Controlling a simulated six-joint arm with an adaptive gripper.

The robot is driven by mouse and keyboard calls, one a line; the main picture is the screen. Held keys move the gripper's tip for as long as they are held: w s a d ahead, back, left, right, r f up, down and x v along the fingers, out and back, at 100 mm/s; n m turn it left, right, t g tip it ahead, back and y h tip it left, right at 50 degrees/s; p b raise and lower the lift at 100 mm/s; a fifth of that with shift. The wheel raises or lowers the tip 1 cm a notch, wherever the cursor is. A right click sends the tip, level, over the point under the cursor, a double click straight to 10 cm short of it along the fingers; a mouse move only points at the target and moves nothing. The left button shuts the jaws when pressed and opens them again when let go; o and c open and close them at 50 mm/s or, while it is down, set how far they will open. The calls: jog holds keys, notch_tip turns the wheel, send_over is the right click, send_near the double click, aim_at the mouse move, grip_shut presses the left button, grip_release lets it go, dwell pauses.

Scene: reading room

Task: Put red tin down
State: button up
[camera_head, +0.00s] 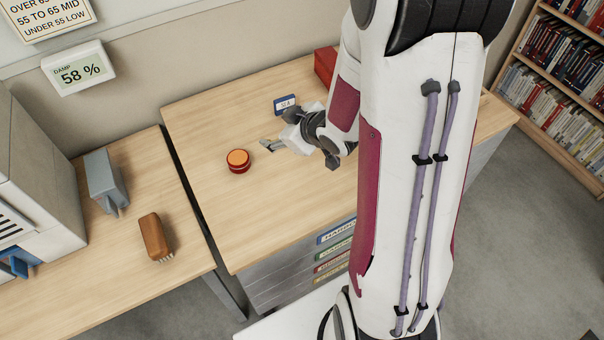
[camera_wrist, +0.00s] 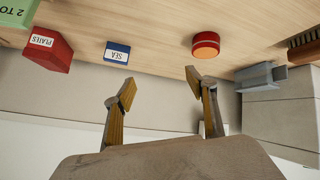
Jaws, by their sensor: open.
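The red tin (camera_head: 237,166) is a short round tin with an orange top. It stands upright on the wooden top of the drawer cabinet (camera_head: 210,110), left of my gripper. My gripper (camera_head: 268,146) is open and empty, with a gap between it and the tin. In the wrist view the tin (camera_wrist: 206,48) is beyond the right fingertip, and my gripper's two fingers (camera_wrist: 160,88) are spread with nothing between them.
A grey device (camera_head: 104,181) and a wooden brush (camera_head: 154,236) are on the left table, across a narrow gap. The cabinet top around the tin is clear.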

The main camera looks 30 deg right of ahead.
jog(key=s+d+r+m+g+h, duration=0.1)
jog(key=s+d+r+m+h, duration=0.15)
jog(key=r, duration=0.55)
jog(key=s+a+r+m+g, duration=0.1)
jog(key=s+a+r, duration=0.2)
jog(key=s, duration=0.4)
jog(key=s+a+r+m+g, duration=0.1)
jog(key=s+a+r, duration=0.2)
jog(key=s, duration=0.5)
jog(key=s+a+r+m+g+y, duration=0.1)
jog(key=s+a+r, duration=0.2)
jog(key=s, duration=0.5)
jog(key=shift+a+r, duration=0.25)
jog(key=shift+a, duration=0.65)
